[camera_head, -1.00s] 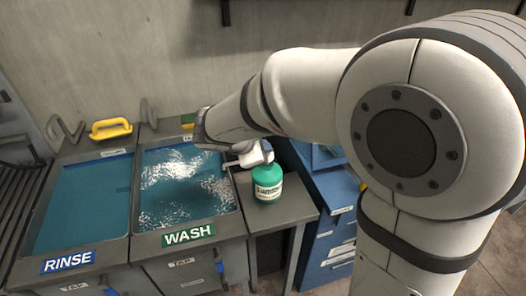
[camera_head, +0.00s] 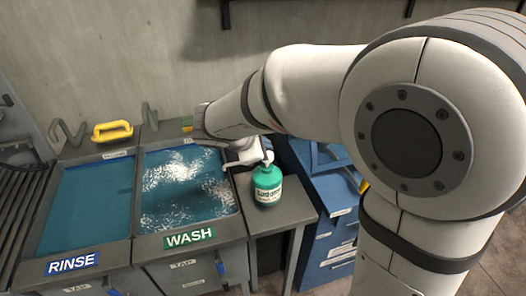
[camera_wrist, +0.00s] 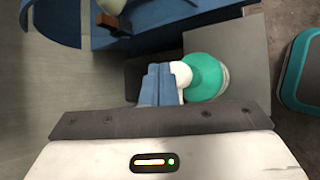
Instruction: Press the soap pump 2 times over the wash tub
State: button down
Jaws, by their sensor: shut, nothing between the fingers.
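The green soap bottle (camera_head: 267,188) stands upright on the grey ledge right of the wash tub (camera_head: 236,214). Its white pump head (camera_head: 250,153) has a spout pointing left toward the tub's right edge. In the wrist view the bottle (camera_wrist: 208,77) is right of my gripper (camera_wrist: 161,72), and the white pump part (camera_wrist: 181,73) is beside the blue fingertips. The fingers are together with nothing between them. Whether they touch the pump cannot be told. In the head view my arm and wrist hide most of the gripper. White foam floats on the tub's blue water.
The rinse tub (camera_head: 88,208) lies left of the wash tub. A yellow-handled tool (camera_head: 112,131) rests behind it. Blue drawers (camera_head: 328,215) stand right of the ledge. A wall rises behind the tubs.

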jog(key=shift+r, duration=0.15)
notch_tip(320, 180, up, 5)
jog(key=p, duration=0.4)
dwell(2.6)
jog(key=s+d+m+g+y, duration=0.2)
jog(key=s+d+m, duration=0.5)
jog(key=s+m, duration=0.2)
jog(key=s+d+m+g+y, duration=0.2)
jog(key=s+d+m+y, duration=0.1)
jog(key=s+d+m, duration=0.4)
jog(key=s+f+m, duration=0.1)
jog(key=s+m, duration=0.1)
jog(key=m, duration=0.1)
jog(key=shift+s+y, duration=0.3)
